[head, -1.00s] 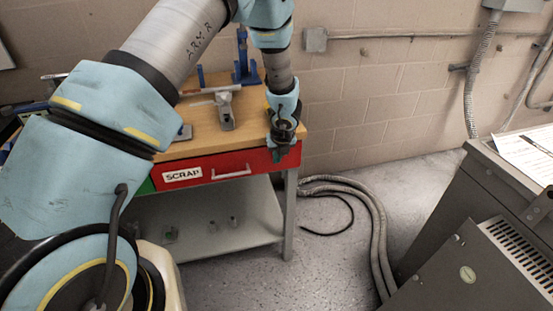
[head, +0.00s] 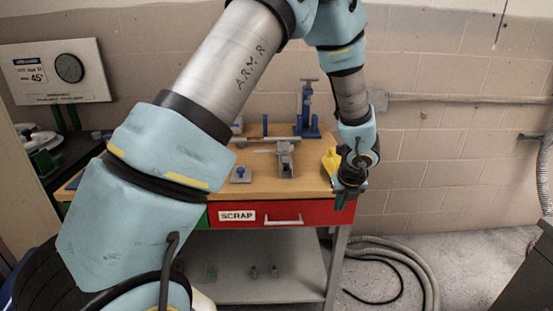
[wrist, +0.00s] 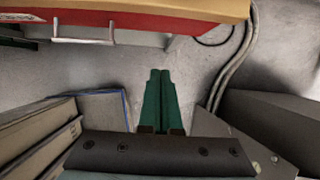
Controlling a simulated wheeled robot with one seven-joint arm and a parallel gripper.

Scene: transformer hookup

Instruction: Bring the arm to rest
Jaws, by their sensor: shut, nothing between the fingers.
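My arm reaches up and over in the head view, with its end hanging down at the right front corner of the workbench (head: 290,185). My gripper (head: 342,199) points downward in front of the bench's red drawer side. In the wrist view my gripper (wrist: 160,72) shows its two green fingers side by side, closed together with nothing between them. The floor lies below the fingertips, and the red drawer front (wrist: 100,32) is beyond them. The gripper looks apart from the bench, though the gap is hard to judge.
A drawer marked SCRAP (head: 272,214) has a metal handle. Blue and grey tools (head: 306,115) and a yellow item (head: 330,160) are on the benchtop. Grey hoses (head: 420,270) lie on the floor at right. A grey cabinet (head: 535,270) stands at far right. Open floor shows between.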

